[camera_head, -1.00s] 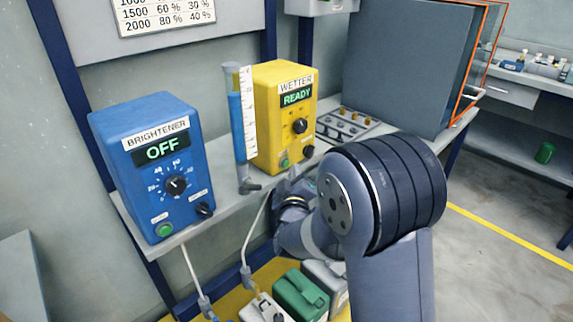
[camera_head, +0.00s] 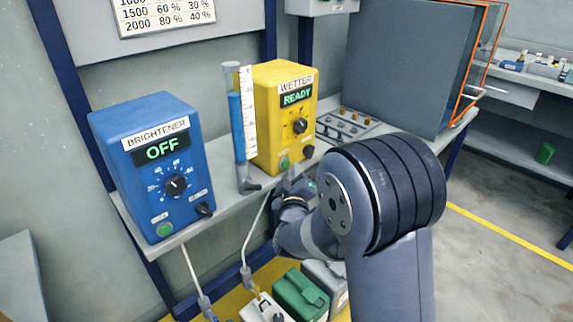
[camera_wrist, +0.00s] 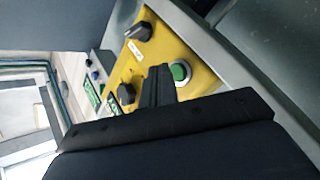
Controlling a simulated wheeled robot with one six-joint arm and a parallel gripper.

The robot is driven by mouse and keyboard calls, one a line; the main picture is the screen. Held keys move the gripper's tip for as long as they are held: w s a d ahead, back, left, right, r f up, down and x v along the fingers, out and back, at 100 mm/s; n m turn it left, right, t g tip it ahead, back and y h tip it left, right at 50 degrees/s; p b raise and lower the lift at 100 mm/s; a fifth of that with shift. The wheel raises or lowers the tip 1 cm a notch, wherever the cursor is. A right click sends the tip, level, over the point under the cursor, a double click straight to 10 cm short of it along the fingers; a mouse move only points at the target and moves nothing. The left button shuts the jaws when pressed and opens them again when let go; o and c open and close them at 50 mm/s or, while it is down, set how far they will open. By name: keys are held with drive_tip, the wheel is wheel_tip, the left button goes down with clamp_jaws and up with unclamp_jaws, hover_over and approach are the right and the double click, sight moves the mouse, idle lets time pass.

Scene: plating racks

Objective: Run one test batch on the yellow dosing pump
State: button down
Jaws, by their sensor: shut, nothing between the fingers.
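The yellow dosing pump (camera_head: 283,118), labelled WETTER, stands on the shelf with its display (camera_head: 296,95) reading READY. Its front has a large black knob (camera_head: 300,126), a smaller black knob (camera_head: 308,152) and a green button (camera_head: 285,163). In the wrist view the yellow panel (camera_wrist: 195,55) shows the green button (camera_wrist: 180,72) right beside the tip of my gripper (camera_wrist: 158,75), with black knobs around. My gripper is shut and empty. I cannot tell whether it touches the panel. In the head view my gripper (camera_head: 296,176) is low in front of the pump, partly hidden by my arm.
A blue pump (camera_head: 150,165) labelled BRIGHTENER, reading OFF, stands left on the shelf (camera_head: 225,212). A clear cylinder with blue liquid (camera_head: 236,125) stands between the pumps. Green and white canisters (camera_head: 300,292) sit below. A chart (camera_head: 165,14) hangs above.

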drive_tip(key=shift+w+a, duration=0.25)
drive_tip(key=shift+w, duration=0.05)
drive_tip(key=shift+w+a, duration=0.35)
idle(0.9)
idle(0.4)
drive_tip(key=shift+s+d+b, duration=0.4)
drive_tip(key=shift+s+d, duration=0.25)
drive_tip(key=s+d+b, duration=0.1)
drive_tip(key=s+d, duration=0.2)
drive_tip(key=shift+s+d, duration=0.25)
drive_tip(key=shift+s, duration=0.05)
idle(0.6)
